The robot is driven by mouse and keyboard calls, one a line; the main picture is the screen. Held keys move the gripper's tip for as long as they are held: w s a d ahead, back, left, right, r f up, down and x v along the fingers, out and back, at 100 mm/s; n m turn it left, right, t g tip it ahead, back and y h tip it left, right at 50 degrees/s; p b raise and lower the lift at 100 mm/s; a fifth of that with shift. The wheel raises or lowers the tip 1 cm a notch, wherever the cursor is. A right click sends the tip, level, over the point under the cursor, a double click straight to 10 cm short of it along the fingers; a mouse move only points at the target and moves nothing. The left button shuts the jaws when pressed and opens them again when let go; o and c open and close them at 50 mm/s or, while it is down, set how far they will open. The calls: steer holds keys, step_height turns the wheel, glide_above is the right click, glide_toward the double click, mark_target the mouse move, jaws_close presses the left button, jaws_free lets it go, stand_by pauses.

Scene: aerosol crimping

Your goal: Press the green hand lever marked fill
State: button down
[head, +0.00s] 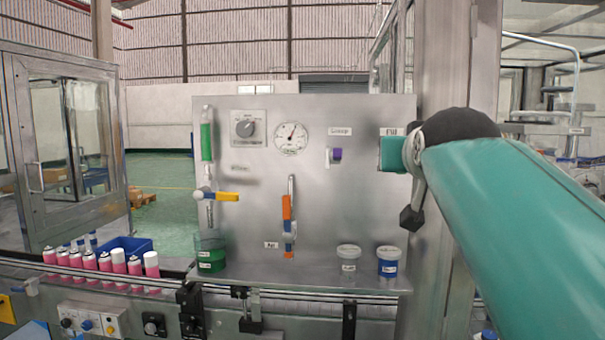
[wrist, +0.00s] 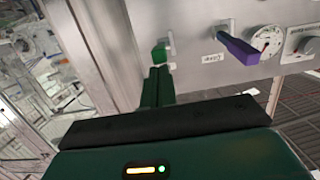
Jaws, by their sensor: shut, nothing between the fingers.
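The green hand lever (wrist: 160,54) shows in the wrist view, on the steel panel at the upper middle. My gripper (wrist: 158,70) is shut and empty, its two dark green fingers side by side. The fingertips are right at the green lever and overlap its near side in the picture; I cannot tell whether they touch. In the head view the "Fill" label (head: 391,132) is at the upper right of the panel (head: 240,265). My arm covers the area just below it, so the lever cannot be made out clearly there.
A purple lever (wrist: 238,47) sticks out beside the green one; it also shows in the head view (head: 337,154). A gauge (head: 291,138), a knob (head: 245,129), a yellow-handled valve (head: 226,196) and an orange lever (head: 287,208) are further left. Tubs stand on the bottom ledge.

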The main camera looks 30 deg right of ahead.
steer(key=s+a+f, duration=0.1)
steer(key=s+a, duration=0.4)
steer(key=s, duration=0.3)
steer(key=shift+a+f, duration=0.25)
steer(key=shift+f, duration=0.05)
steer(key=w+a+f+n+g+y, duration=0.1)
steer(key=w+a+f+n+y, duration=0.2)
steer(key=f, duration=0.6)
steer(key=w+a+f+g+y, duration=0.1)
steer(key=w+a+f+y, duration=0.1)
steer(key=a+f, duration=0.45)
steer(key=s+a+f+n+g+y, duration=0.2)
steer(key=a+f, duration=0.3)
steer(key=f, duration=0.6)
steer(key=s+a+f+n+g+y, duration=0.1)
steer(key=a+f, duration=0.4)
steer(key=f, duration=0.5)
steer(key=s+g+y, duration=0.1)
steer(key=g, duration=0.1)
steer(key=shift+s+a+f+n+g, duration=0.25)
steer(key=shift+s+f+n+g, duration=0.05)
steer(key=shift+f+n, duration=0.1)
steer(key=shift+d+r, duration=0.1)
steer(key=shift+d, duration=0.05)
